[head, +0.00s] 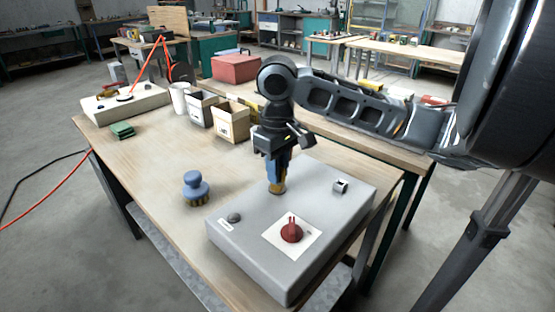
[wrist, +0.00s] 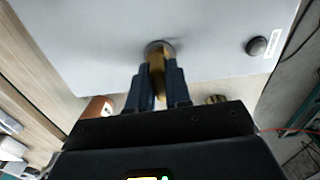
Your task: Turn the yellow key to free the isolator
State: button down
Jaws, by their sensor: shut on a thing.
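My gripper (head: 277,177) points down at the far part of a grey box (head: 262,267) on the workbench. Its fingers are shut on the yellow key (wrist: 156,61), which stands at a round lock on the box top. In the head view the fingers hide most of the key; a bit of yellow (head: 277,190) shows at their tips. The red isolator knob (head: 291,231) sits on a white plate (head: 305,245) on the box, nearer the front. I cannot tell the key's exact angle.
A blue-topped brush (head: 196,188) stands left of the grey box. A dark button (head: 234,217) and a small metal part (head: 340,186) are on the box top. Small boxes (head: 232,121), a white cup (head: 180,97) and green pads (head: 122,130) are farther back. The bench's left middle is clear.

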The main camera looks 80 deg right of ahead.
jog(key=c, duration=1.5)
grip_release()
jog(key=shift+m, duration=0.5)
jog(key=o, duration=0.5)
jog(key=shift+o, duration=0.2)
jog(key=shift+r, duration=0.1)
notch_tip(320, 180, up, 8)
jog(key=shift+f, duration=0.2)
